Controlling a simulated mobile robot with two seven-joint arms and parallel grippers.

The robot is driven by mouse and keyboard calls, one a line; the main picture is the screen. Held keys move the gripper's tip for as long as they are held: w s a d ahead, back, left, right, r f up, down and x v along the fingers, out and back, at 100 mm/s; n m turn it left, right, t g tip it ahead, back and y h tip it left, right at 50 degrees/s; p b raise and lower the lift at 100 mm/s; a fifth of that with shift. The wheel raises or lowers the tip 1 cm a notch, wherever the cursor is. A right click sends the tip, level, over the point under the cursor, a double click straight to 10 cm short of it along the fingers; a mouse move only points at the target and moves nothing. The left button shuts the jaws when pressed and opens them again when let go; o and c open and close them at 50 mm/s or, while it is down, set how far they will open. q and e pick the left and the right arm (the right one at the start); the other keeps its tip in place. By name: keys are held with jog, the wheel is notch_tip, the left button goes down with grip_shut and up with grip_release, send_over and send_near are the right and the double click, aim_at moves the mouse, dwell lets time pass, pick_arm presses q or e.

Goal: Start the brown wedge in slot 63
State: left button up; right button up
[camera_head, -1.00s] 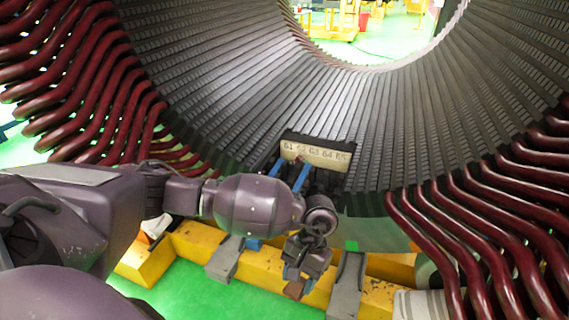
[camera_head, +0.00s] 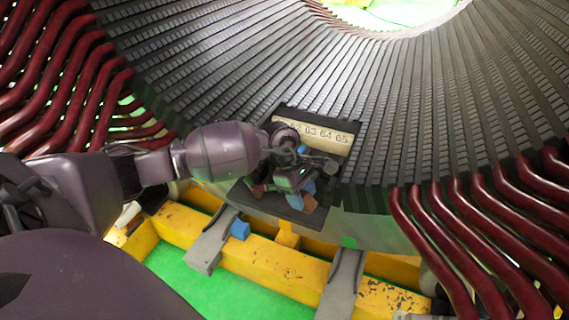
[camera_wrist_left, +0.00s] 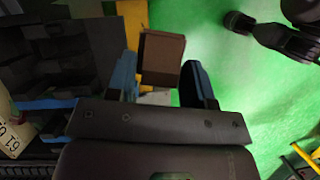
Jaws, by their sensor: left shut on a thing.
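My left gripper (camera_head: 300,187) is in front of the dark slot fixture, just below the cream number plate (camera_head: 325,137). In the left wrist view its two blue fingers (camera_wrist_left: 160,80) are shut on the brown wedge (camera_wrist_left: 162,57), a short block that sticks out beyond them. The wedge also shows as a small brown end (camera_head: 310,204) in the head view. My right gripper is not seen.
Another small brown piece (camera_head: 258,191) shows left of my gripper. Dark red coil ends (camera_head: 465,225) stand out on both sides of the stator core (camera_head: 400,110). Yellow beams (camera_head: 270,262) with grey supports (camera_head: 345,285) lie below. Green floor is open beneath.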

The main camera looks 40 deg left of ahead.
pick_arm(q)
jog(key=shift+w+a+f+n+t+y+b, duration=0.65)
jog(key=shift+w+a+f+n+y+b, duration=0.45)
jog(key=shift+w+a+n, duration=1.35)
jog(key=shift+w+a+f+n+t+y+b, duration=0.75)
jog(key=shift+w+a+f+n+b, duration=0.6)
jog(key=shift+a+n, duration=2.2)
jog(key=shift+w+a+f+n+t+y+b, duration=0.6)
jog(key=shift+w+a+f+n+y+b, duration=0.7)
jog(key=shift+n, duration=2.9)
jog(key=shift+w+a+f+h, duration=0.15)
jog(key=shift+w+a+h, duration=0.25)
jog(key=shift+a, duration=0.1)
jog(key=shift+f+b, duration=0.65)
jog(key=shift+f, duration=0.5)
jog(key=shift+f+b, duration=0.4)
jog(key=shift+f, duration=0.5)
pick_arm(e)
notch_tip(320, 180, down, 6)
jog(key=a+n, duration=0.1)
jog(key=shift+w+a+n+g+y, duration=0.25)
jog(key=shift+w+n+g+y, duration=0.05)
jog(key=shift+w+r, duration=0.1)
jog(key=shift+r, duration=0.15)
